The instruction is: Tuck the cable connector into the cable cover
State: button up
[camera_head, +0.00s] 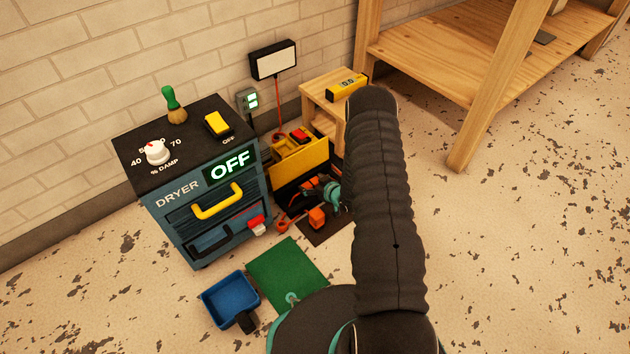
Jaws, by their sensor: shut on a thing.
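My gripper (313,189) is small and partly hidden in front of the dark box with the yellow lid. It is shut, with its black fingers pointing left and down. An orange-red piece at its fingers, which I take for the cable connector (297,211), is too small to make out clearly. An orange block (317,217) sits just below the gripper on a dark mat; whether it is the cable cover, I cannot tell. An orange cord end (283,225) lies left of the block. My arm hides the area to the right.
A dryer cabinet (185,215) stands left, with a yellow handle. The yellow-lidded box (302,160) and a wooden stool (316,93) are behind the gripper. A blue tray (218,290) and green mat (272,263) lie in front. A wooden workbench (485,90) stands right; floor beside it is clear.

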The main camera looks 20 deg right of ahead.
dwell(0.3)
jog(key=o, duration=1)
jog(key=shift+o, duration=0.2)
jog(key=shift+s+r+p, duration=0.15)
jog(key=shift+r+p, duration=0.8)
jog(key=shift+r, duration=0.8)
jog(key=shift+r+p, duration=1.3)
jog(key=shift+r, duration=1.45)
